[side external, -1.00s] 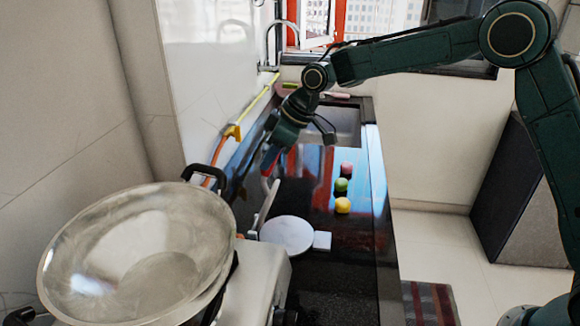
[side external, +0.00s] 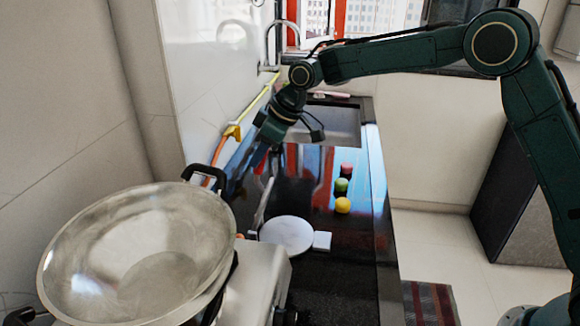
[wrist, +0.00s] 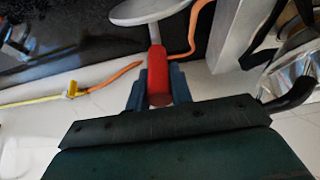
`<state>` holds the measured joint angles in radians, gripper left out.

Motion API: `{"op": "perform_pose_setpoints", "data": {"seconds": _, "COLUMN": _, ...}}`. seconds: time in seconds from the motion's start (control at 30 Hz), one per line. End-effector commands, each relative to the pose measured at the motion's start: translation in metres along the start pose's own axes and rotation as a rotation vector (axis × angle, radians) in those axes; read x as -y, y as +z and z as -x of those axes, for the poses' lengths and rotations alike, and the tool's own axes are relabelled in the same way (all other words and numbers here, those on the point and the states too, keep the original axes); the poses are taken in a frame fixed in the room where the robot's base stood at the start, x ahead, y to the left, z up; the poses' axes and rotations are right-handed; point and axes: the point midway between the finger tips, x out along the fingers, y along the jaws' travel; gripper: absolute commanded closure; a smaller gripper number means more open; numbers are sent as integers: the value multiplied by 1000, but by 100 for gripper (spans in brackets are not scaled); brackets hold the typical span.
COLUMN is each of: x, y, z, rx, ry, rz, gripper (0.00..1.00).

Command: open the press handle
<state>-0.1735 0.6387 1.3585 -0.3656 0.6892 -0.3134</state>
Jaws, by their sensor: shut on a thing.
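The press is a pale grey-white device on the dark counter. Its round base plate (side external: 286,235) lies flat, with a small white tab at its right. Its lid (side external: 262,206) stands nearly upright at the plate's left, seen almost edge-on. My gripper (side external: 257,163) is above and behind the lid. In the wrist view my gripper (wrist: 158,82) has its blue fingers on both sides of the red press handle (wrist: 157,72), shut on it. A grey stem joins the handle to a round grey disc (wrist: 148,10). In the side view the handle is largely hidden.
A large steel wok (side external: 135,255) sits on the white stove at the left front. An orange hose with a yellow valve (side external: 232,132) runs along the left wall. A sink (side external: 335,122) is behind.

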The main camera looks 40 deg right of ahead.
Motion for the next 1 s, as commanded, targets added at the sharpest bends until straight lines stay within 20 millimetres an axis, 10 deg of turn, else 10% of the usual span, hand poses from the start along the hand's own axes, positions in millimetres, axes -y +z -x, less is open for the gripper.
{"op": "perform_pose_setpoints", "data": {"seconds": 1.0, "x": 0, "y": -26, "z": -12, "rx": -1, "ry": 0, "rz": 1, "gripper": 86}}
